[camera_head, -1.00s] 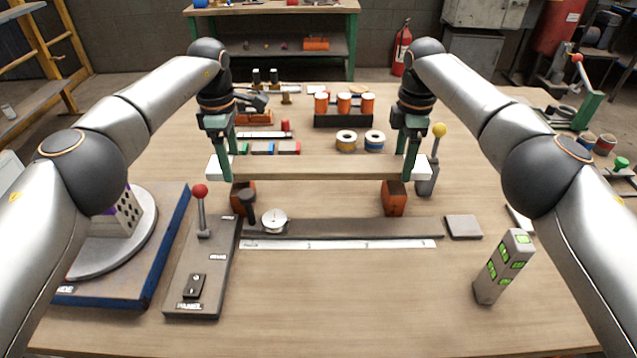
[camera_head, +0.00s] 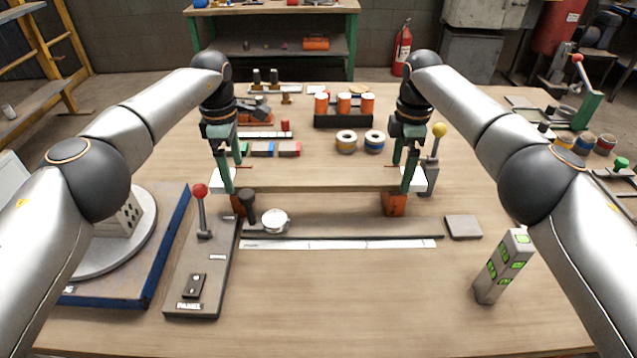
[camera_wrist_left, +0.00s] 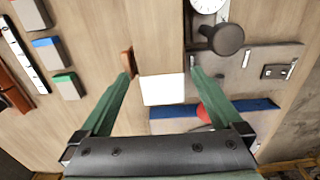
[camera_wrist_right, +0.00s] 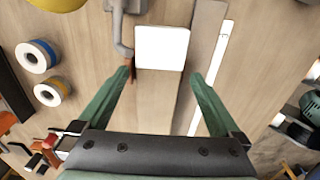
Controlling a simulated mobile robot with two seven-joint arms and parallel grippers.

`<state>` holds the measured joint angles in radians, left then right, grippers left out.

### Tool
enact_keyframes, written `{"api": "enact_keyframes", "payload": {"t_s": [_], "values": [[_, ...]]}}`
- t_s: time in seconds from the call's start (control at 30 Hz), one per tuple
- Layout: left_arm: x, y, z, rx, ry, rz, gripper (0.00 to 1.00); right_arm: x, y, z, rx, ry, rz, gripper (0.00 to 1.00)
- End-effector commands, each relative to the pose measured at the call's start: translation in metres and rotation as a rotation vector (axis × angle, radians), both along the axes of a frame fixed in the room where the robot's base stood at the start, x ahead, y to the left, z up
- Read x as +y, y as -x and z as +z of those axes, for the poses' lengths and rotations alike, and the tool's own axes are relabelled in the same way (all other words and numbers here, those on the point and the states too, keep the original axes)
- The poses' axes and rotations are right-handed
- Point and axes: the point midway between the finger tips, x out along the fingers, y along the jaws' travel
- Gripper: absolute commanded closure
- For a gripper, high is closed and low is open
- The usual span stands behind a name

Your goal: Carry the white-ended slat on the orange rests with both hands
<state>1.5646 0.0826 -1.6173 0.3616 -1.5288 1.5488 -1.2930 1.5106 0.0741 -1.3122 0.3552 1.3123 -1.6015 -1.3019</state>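The wooden slat (camera_head: 318,178) lies level across the two orange rests, left (camera_head: 238,206) and right (camera_head: 394,205), and appears to sit on them. Its left white end (camera_wrist_left: 162,90) and right white end (camera_wrist_right: 162,48) stick out past the rests. My left gripper (camera_head: 229,178) straddles the slat at the left end, with small gaps between fingers and slat in the left wrist view. My right gripper (camera_head: 405,178) straddles it at the right end, its fingers also apart from the edges. The slat hides most of the rests' tops.
A red-knobbed lever panel (camera_head: 200,270) stands front left, beside a blue-edged turntable base (camera_head: 165,250). A dial gauge (camera_head: 275,221) and a ruler strip (camera_head: 340,244) lie in front of the slat. A yellow-knobbed lever (camera_head: 438,150) stands close to the right end.

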Motion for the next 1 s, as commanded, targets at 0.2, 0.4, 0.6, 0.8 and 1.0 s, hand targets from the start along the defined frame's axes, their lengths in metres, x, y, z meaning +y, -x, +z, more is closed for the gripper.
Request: {"api": "enact_keyframes", "payload": {"t_s": [0.2,0.4,0.6,0.8,1.0], "values": [[0.000,0.000,0.000,-0.001,0.000,0.001,0.00,0.000,0.000,0.000,0.000,0.001,0.000,0.00],[0.000,0.000,0.002,-0.001,0.000,0.001,0.00,0.000,0.000,0.000,0.000,0.001,-0.001,0.00],[0.000,-0.001,0.026,-0.004,0.001,0.001,0.00,-0.001,0.000,0.000,0.000,0.001,-0.001,0.00],[-0.001,0.000,0.059,-0.002,0.000,0.002,0.00,0.000,0.000,0.000,0.000,0.001,-0.001,0.00],[0.000,0.000,0.073,-0.001,0.000,0.002,0.00,-0.001,0.000,0.000,0.000,0.001,-0.001,0.00]]}}
